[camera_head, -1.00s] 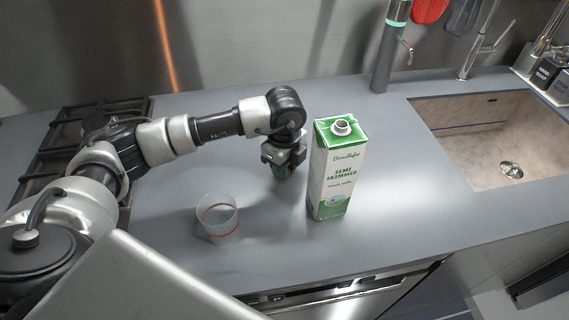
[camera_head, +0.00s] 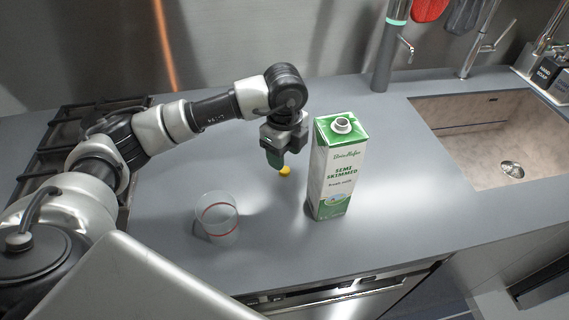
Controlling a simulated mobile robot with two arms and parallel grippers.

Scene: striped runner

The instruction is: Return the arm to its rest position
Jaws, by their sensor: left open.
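My left arm comes in from the left over the counter. My left gripper (camera_head: 277,160) points down just left of the milk carton and is open, raised above the counter. A small yellow thing (camera_head: 285,171) shows on the counter right by the fingertips, apparently apart from them. It is too small to tell more. The green and white milk carton (camera_head: 336,170) stands upright, its top spout without a cap. A clear glass with a red band (camera_head: 217,218) stands to the left and in front of the gripper. My right gripper is not in view.
A grey counter (camera_head: 400,200) has free room right of the carton. A sink (camera_head: 490,140) lies at the right with taps behind it. A dark gas hob (camera_head: 75,150) is at the left, partly behind my arm. A steel wall stands behind.

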